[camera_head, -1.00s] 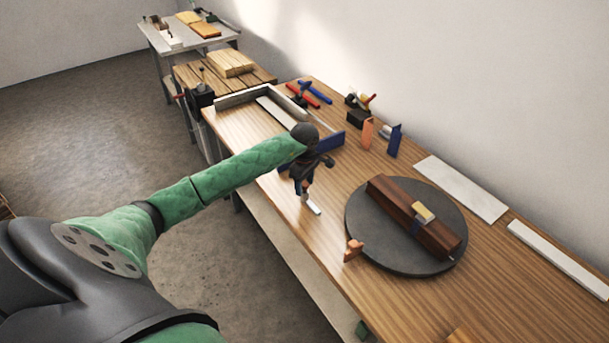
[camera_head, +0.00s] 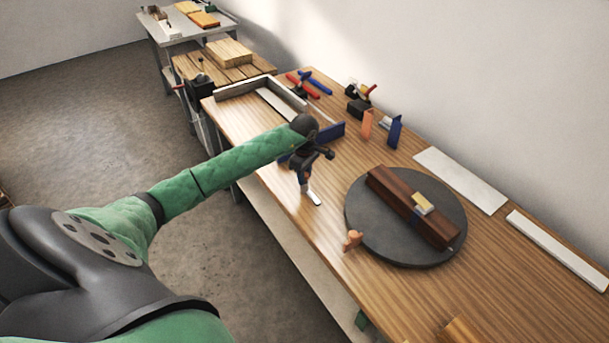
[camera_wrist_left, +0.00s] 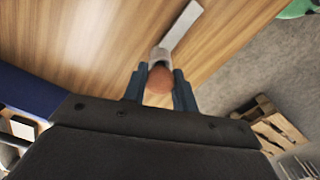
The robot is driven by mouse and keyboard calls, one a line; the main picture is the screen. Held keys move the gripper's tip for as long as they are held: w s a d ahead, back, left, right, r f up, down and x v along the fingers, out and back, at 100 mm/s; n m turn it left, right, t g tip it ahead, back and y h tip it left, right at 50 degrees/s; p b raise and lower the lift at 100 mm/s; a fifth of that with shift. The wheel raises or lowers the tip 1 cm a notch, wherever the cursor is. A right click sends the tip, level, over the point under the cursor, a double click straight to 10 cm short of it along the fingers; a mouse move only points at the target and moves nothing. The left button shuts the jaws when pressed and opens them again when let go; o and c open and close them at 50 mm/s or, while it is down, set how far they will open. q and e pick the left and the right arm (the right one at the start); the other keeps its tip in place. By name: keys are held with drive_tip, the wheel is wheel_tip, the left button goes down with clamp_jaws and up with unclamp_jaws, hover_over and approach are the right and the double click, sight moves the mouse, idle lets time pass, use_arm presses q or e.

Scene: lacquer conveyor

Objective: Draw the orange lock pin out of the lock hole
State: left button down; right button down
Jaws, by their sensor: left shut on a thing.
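The orange lock pin (camera_head: 352,240) stands at the near left edge of the dark round turntable (camera_head: 365,240). Its hole is too small to make out. My left gripper (camera_head: 303,184) is over the bench, left of the pin and apart from it. In the left wrist view its fingers (camera_wrist_left: 160,92) are shut on a tool with a round brown end (camera_wrist_left: 158,86) and a pale grey neck. A white strip (camera_wrist_left: 182,24) extends beyond the neck, and it also shows below the gripper in the head view (camera_head: 315,199). My right gripper is out of view.
A dark wooden block (camera_head: 390,195) with a pale yellow piece (camera_head: 422,203) on top lies across the turntable. Orange (camera_head: 367,125) and blue (camera_head: 395,133) upright pieces stand behind it. White panels (camera_head: 460,180) lie along the wall. Bare bench lies between gripper and turntable.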

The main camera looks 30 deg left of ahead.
use_arm(q)
drive_tip(key=shift+r, duration=0.15)
drive_tip(key=shift+r+p, duration=0.35)
drive_tip(key=shift+r, duration=2.55)
drive_tip(key=shift+r, duration=0.15)
drive_tip(key=shift+r, duration=1.45)
